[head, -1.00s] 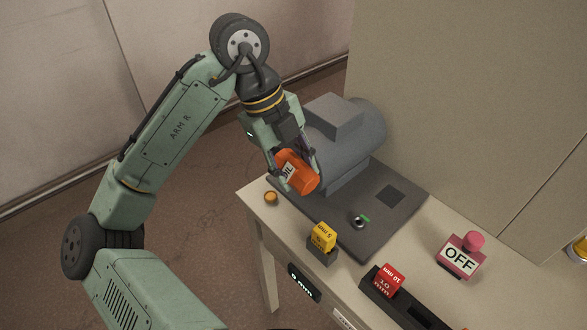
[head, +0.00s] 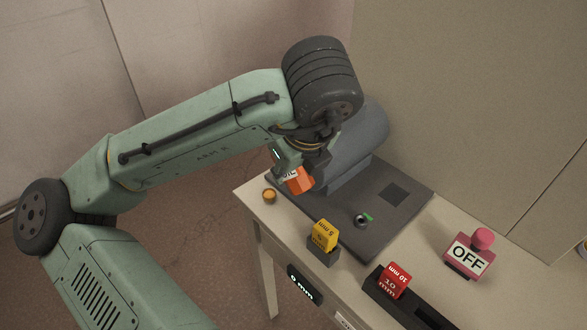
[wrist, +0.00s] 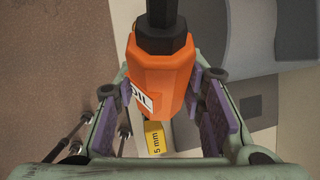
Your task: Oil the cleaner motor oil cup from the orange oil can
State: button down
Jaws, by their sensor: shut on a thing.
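My gripper (head: 290,176) is shut on the orange oil can (head: 300,181), near the left end of the grey motor (head: 365,142). The wrist view also shows the can (wrist: 160,82) between the purple finger pads, with its black neck toward the top of the picture. A small round metal cup with a green tab (head: 362,220), which looks like the oil cup, sits on the dark base plate (head: 385,222). The can is up and left of this cup, apart from it. My arm hides part of the motor.
A small amber round piece (head: 269,195) lies at the table's left corner. A yellow 5 mm block (head: 324,236) and a red 10 mm block (head: 394,280) stand along the front edge. A pink OFF button (head: 469,253) stands right. A 0 mm display (head: 301,283) is on the front.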

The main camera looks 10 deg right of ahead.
jog(key=shift+f+t+y+b, duration=0.25)
jog(key=shift+t+y+b, duration=0.25)
jog(key=shift+b, duration=0.15)
jog(key=shift+w+a+f+m+t+y+b, duration=0.15)
jog(key=shift+t+y+b, duration=0.15)
jog(key=shift+t+b, duration=0.2)
jog(key=shift+s+d+m+t+y+b, duration=0.15)
jog(key=shift+t+y+b, duration=0.15)
jog(key=shift+t+b, duration=0.2)
jog(key=shift+w+a+t+y+b, duration=0.15)
jog(key=shift+t+y+b, duration=0.15)
jog(key=shift+t+b, duration=0.15)
jog(key=shift+f+t+b, duration=0.1)
jog(key=shift+t+b, duration=0.25)
jog(key=shift+b, duration=0.45)
jog(key=shift+r+p, duration=0.25)
jog(key=shift+p, duration=0.05)
